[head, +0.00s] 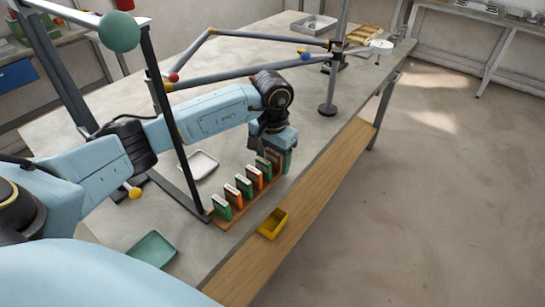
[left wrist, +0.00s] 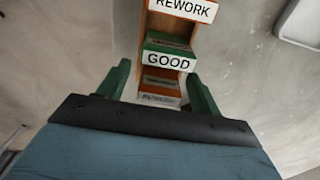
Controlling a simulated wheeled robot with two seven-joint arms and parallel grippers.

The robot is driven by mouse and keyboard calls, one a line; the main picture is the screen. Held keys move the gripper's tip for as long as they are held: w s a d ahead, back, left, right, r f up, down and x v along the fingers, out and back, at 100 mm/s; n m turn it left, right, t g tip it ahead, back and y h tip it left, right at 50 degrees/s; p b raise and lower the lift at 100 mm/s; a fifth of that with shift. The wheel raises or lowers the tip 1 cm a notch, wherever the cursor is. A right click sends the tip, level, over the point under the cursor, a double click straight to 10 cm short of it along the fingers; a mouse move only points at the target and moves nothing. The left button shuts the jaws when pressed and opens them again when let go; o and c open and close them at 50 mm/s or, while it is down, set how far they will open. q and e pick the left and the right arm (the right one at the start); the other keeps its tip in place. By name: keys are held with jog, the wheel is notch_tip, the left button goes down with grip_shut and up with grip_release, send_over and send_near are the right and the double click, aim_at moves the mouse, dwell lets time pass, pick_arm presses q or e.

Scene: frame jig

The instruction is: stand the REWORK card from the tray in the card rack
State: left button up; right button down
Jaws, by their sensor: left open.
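The card rack (head: 228,220) is a brown wooden strip near the table's front edge. It holds a row of upright cards, alternating green and orange. In the left wrist view an orange card marked REWORK (left wrist: 183,9) and a green card marked GOOD (left wrist: 168,60) stand in it. My left gripper (head: 277,162) is at the rack's far end, pointing down. Its open green fingers (left wrist: 160,92) are either side of the row, with dim, shaded labels between them. Whether they touch a card cannot be told. My right gripper is not in view.
A white tray (head: 203,158), a green tray (head: 152,248) and a yellow bin (head: 272,224) near the front edge look empty. Grey bars with coloured balls (head: 250,70) span the table's far part.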

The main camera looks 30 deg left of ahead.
aim_at(272, 152)
pick_arm(q)
notch_tip(272, 152, up, 13)
jog(key=shift+r+p, duration=0.2)
jog(key=shift+p, duration=0.25)
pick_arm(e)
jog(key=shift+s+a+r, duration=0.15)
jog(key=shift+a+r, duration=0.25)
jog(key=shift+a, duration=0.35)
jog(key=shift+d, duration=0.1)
pick_arm(q)
notch_tip(272, 152, down, 13)
jog(key=shift+r+b, duration=0.1)
jog(key=shift+b, duration=0.35)
jog(key=shift+p, duration=0.3)
notch_tip(272, 152, up, 3)
jog(key=shift+f+p, duration=0.2)
jog(key=shift+p, duration=0.85)
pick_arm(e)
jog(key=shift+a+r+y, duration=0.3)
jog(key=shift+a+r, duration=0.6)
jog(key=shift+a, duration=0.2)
